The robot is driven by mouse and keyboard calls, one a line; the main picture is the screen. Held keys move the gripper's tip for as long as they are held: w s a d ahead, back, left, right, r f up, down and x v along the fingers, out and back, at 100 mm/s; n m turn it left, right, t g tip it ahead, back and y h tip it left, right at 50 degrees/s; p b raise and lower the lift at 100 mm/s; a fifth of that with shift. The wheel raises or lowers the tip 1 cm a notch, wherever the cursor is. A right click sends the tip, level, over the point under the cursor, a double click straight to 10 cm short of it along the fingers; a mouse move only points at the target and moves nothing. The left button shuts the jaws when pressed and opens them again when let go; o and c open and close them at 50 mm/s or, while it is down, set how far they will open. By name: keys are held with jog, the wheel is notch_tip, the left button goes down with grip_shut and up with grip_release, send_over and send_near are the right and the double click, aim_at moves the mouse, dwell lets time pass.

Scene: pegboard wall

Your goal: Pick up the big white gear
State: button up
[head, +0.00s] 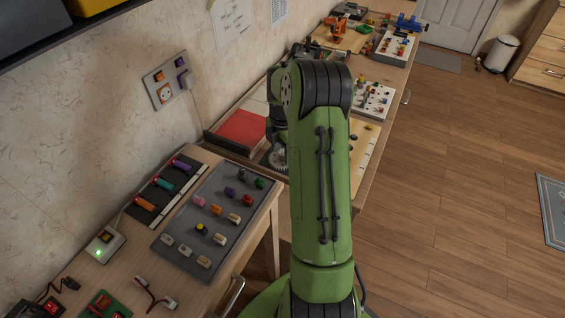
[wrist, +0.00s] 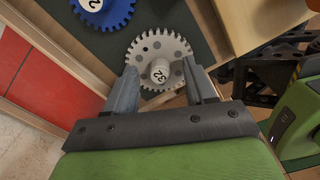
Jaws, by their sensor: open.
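The big white gear (wrist: 171,47) is in the wrist view, toothed, with round holes and a light central knob marked 32. It lies against a dark green panel (wrist: 193,22). My gripper (wrist: 163,82) is open, with its two grey fingers on either side of the gear's lower part and the knob between them in the picture. I cannot tell whether the fingers touch the gear.
A blue gear (wrist: 103,10) marked 32 is up and left of the white one. A red panel (head: 241,129) lies left of my arm. A grey board with coloured pegs (head: 190,232) is on the nearer table.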

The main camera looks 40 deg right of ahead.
jog(key=shift+c, duration=1)
grip_shut()
